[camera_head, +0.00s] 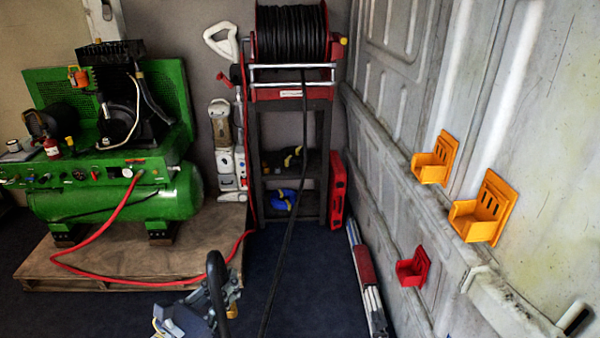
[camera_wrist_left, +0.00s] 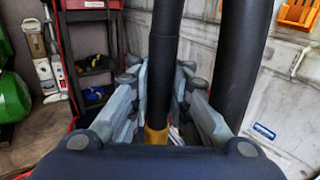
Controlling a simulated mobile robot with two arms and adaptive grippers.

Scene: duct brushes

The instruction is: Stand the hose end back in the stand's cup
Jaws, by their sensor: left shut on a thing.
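My left gripper (camera_head: 214,300) is low in the middle of the head view. In the left wrist view its two grey fingers (camera_wrist_left: 163,85) are shut on the hose end (camera_wrist_left: 164,45), a black tube standing roughly upright between them. A yellow-brown band (camera_wrist_left: 156,135) shows at the tube's lower part. The black tube also shows as a curved top above the gripper in the head view (camera_head: 215,268). A second thick black length (camera_wrist_left: 240,60) rises right of the fingers, apart from the held one. I cannot make out the stand's cup in either view. My right gripper is out of view.
A black hose (camera_head: 295,190) hangs from the reel (camera_head: 291,35) on a dark rack and runs across the floor. A green compressor (camera_head: 120,190) sits on a pallet at left. Orange bins (camera_head: 480,222) hang on the right wall. Dark floor (camera_head: 320,285) lies clear between.

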